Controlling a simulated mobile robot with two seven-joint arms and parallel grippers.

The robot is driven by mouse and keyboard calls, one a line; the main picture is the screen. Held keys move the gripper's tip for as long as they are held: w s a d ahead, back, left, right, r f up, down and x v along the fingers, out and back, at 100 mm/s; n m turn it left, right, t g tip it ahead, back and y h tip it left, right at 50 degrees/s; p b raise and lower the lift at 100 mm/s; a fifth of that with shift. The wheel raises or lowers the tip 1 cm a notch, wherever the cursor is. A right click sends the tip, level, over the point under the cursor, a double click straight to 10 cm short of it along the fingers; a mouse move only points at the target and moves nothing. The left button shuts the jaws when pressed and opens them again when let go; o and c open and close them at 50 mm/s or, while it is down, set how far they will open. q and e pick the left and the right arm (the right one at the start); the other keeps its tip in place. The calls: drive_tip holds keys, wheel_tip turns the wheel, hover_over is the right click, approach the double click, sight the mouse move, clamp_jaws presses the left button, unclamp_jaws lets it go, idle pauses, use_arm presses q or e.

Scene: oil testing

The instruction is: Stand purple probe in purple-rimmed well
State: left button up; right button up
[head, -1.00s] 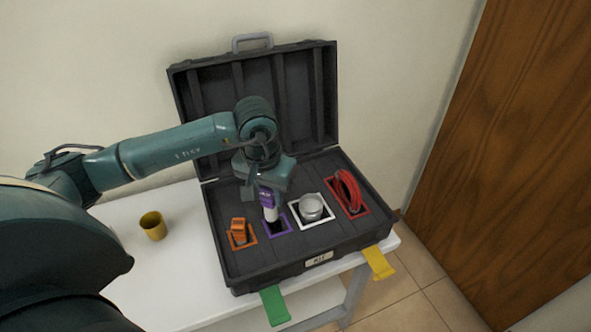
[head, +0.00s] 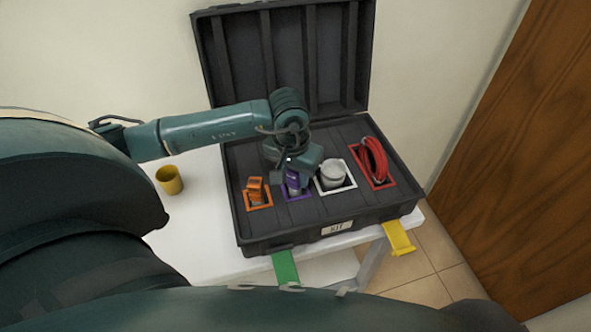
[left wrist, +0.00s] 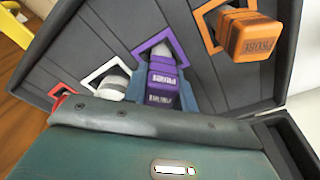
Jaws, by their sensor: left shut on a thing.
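The purple probe (head: 293,181) is upright in my left gripper (head: 294,184), over the purple-rimmed well (head: 284,197) of the open black case (head: 320,217). In the left wrist view the probe (left wrist: 163,83) has a purple labelled body and a pale lower part that meets the purple rim (left wrist: 152,41). The lower end of the probe is hidden, so I cannot tell how deep it is in the well. My left gripper is shut on the probe's purple body. My right gripper is not in view.
An orange probe (head: 256,188) stands in the orange-rimmed well to the left. A round silver-white piece (head: 334,174) and a red coil (head: 374,160) sit in wells to the right. A yellow cup (head: 169,180) stands on the white table. Green (head: 285,267) and yellow (head: 398,238) straps hang in front.

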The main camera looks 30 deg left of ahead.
use_arm(q)
drive_tip(key=shift+b, duration=0.6)
idle(1.3)
drive_tip(key=shift+f+b, duration=0.65)
drive_tip(key=shift+f, duration=0.05)
drive_tip(key=o, duration=0.8)
drive_tip(key=shift+c, duration=0.2)
